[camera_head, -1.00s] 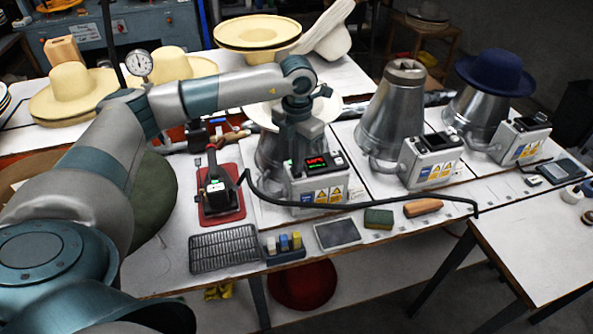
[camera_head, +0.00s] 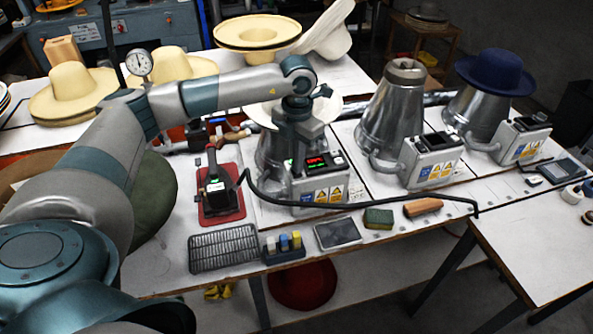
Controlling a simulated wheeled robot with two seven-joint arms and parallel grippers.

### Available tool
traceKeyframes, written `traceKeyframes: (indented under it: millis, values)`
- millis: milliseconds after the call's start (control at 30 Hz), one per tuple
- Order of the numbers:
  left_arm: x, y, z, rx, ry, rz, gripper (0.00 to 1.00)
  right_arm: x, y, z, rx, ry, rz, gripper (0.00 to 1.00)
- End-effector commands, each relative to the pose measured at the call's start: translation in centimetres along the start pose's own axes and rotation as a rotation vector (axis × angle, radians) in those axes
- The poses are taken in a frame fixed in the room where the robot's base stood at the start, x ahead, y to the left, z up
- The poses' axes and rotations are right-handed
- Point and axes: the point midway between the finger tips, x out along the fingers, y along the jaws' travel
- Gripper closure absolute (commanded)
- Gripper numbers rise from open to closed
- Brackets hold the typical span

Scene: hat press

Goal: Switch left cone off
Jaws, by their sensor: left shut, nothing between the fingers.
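The left cone (camera_head: 268,150) is a metal cone on the table, largely hidden behind my left arm, with a cream brim around its top. My right gripper is not in view.
The middle cone (camera_head: 390,110) and the right cone with a navy hat (camera_head: 495,72) stand to the right with dark displays. A black hose (camera_head: 400,202) runs along the table front. An iron on a red mat (camera_head: 221,195) sits to the left.

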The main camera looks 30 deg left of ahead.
Motion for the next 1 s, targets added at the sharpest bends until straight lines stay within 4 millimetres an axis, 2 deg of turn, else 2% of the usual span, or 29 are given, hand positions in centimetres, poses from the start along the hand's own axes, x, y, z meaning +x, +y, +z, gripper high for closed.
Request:
traceKeyframes:
  millis: [1000]
  values:
    - [1.3, 0.0, 0.0, 0.000, 0.000, 0.000, 1.00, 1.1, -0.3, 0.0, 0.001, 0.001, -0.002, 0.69]
